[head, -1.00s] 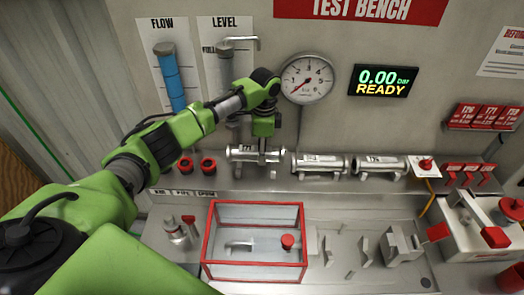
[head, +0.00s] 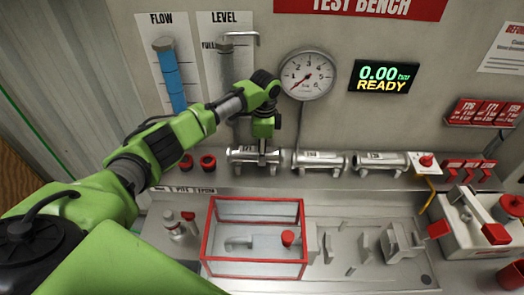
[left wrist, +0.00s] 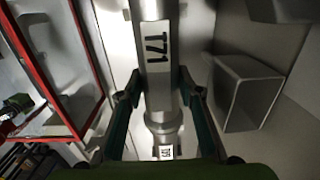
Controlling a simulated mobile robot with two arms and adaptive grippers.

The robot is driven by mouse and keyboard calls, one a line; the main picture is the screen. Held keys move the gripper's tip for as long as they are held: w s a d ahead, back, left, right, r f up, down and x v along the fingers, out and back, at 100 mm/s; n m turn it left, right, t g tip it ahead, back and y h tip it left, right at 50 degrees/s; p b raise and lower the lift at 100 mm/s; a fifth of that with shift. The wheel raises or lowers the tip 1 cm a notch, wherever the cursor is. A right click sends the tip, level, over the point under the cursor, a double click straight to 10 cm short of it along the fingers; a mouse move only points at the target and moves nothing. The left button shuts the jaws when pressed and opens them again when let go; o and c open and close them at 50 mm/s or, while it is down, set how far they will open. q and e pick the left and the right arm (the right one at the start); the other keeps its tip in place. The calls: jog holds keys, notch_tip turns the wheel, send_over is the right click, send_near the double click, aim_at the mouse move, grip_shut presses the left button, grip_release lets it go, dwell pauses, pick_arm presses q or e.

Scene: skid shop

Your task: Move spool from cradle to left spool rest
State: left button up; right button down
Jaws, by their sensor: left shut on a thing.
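A silver flanged spool (head: 240,155) lies level at the left end of the back ledge, in line with two other spools. The upright plates of the cradle (head: 328,248) stand empty on the bench. My right gripper is not in view.
Two more spools, the middle one (head: 320,161) and the right one (head: 381,161), lie along the ledge. A red-framed clear box (head: 302,225) stands on the bench in front. The gauge (head: 308,74) hangs on the wall behind. A grey clamp (head: 400,243) is at right.

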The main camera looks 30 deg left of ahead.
pick_arm(q)
jog(key=shift+f, duration=0.9)
dwell(0.8)
jog(key=o, duration=1.2)
jog(key=shift+o, duration=0.2)
jog(key=o, duration=0.5)
jog(key=shift+o, duration=0.2)
jog(key=shift+f, duration=0.1)
jog(key=shift+r, duration=0.25)
jog(key=shift+r, duration=1.15)
